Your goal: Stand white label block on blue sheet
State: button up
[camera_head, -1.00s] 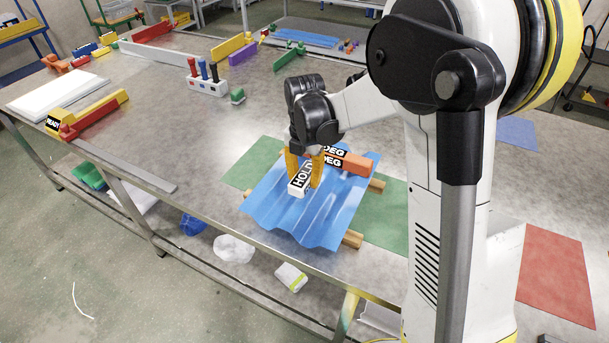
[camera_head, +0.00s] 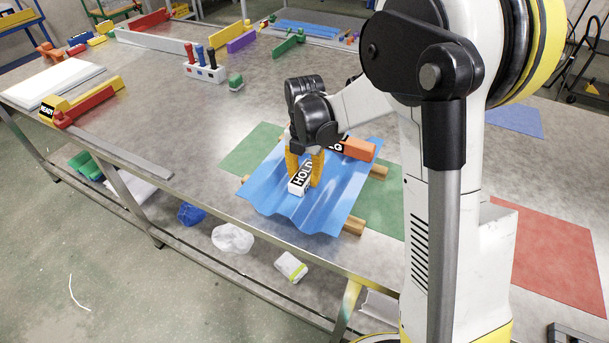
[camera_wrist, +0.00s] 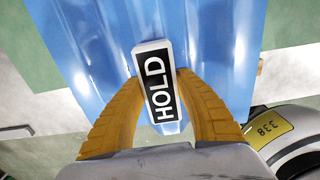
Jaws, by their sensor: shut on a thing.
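The white label block (camera_head: 300,183) has a black face reading HOLD; it also shows in the wrist view (camera_wrist: 143,85). My gripper (camera_head: 306,170) is shut on it, with a yellow finger on each side; the fingers also show in the wrist view (camera_wrist: 157,105). The blue corrugated sheet (camera_head: 330,200) lies beneath the block, and it also fills much of the wrist view (camera_wrist: 90,45). I cannot tell whether the block touches the sheet. An orange block with a black label (camera_head: 358,149) lies on the sheet's far side, partly hidden by my gripper.
The sheet rests on wooden strips (camera_head: 354,226) over a green mat (camera_head: 392,203). A red mat (camera_head: 555,255) is at right. A holder with several coloured pegs (camera_head: 206,72) and a small green block (camera_head: 235,83) stand farther back.

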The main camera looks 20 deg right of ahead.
jog(key=shift+f, duration=0.2)
jog(key=o, duration=1.2)
notch_tip(320, 180, up, 12)
jog(key=s+r+m+t, duration=0.2)
jog(key=s+m+t, duration=0.5)
jog(key=s+m, duration=1.3)
jog(key=m, duration=0.7)
jog(key=shift+r, duration=0.4)
